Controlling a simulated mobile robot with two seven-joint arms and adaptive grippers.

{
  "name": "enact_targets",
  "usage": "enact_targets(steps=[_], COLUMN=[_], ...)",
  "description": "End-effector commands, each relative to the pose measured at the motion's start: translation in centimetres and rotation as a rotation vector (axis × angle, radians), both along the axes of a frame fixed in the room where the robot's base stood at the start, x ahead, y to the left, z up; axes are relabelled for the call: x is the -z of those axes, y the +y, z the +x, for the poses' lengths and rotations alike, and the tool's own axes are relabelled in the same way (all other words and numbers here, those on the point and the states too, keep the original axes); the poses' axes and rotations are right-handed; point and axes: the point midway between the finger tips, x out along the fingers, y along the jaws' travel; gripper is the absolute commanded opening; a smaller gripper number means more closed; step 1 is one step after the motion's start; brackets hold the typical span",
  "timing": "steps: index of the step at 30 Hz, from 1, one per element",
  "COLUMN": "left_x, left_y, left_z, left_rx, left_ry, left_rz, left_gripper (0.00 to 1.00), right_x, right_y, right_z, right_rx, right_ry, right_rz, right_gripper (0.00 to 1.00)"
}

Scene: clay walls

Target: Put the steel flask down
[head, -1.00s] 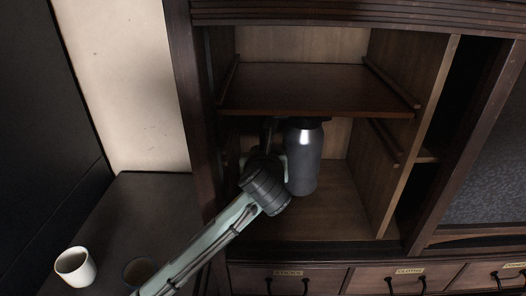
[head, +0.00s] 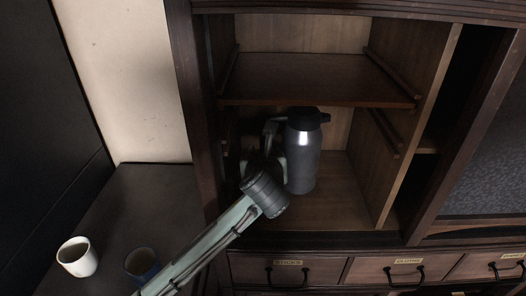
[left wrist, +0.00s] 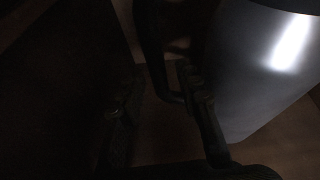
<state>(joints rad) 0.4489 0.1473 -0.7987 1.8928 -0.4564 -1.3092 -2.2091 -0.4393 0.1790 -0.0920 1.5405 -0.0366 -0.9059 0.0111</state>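The steel flask (head: 303,158) is a grey metal jug with a black lid, spout and handle. It is upright inside the cabinet compartment under the middle shelf, and its base appears to rest on the compartment floor (head: 335,205). My left gripper (head: 272,165) is at its left, on the handle side, and partly hidden by my own wrist. In the left wrist view the flask body (left wrist: 265,65) fills the right side. The fingers (left wrist: 162,112) are apart there, with the dark handle (left wrist: 154,50) close to the right finger; contact is too dark to tell. My right gripper is not in view.
The middle shelf (head: 310,78) is close above the lid. The cabinet's left post (head: 190,110) stands beside my arm. A white cup (head: 77,257) and a blue cup (head: 142,265) stand on the dark side counter (head: 140,200). Labelled drawers (head: 290,270) run below. Floor room lies right of the flask.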

Motion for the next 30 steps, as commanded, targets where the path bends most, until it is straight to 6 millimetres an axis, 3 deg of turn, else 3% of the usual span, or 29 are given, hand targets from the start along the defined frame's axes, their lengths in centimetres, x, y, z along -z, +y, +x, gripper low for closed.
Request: enact_targets(steps=[3,7,21,30], left_x=[-0.4,-0.9,-4.4,-4.8], left_y=[0.0,-0.1,-0.4,-0.4], left_z=[0.0,-1.6,-10.0,-11.2], left_rx=[0.0,0.001,0.003,0.0], left_ry=[-0.001,-0.002,-0.001,0.001], left_rz=[-0.002,-0.002,-0.001,0.0], left_gripper=[0.34,0.34,0.34,0.34], right_x=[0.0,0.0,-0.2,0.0], right_y=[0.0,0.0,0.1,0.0], right_z=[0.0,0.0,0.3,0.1], right_rx=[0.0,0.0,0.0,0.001], right_ry=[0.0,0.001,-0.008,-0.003], right_rz=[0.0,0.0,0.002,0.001], right_gripper=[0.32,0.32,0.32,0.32])
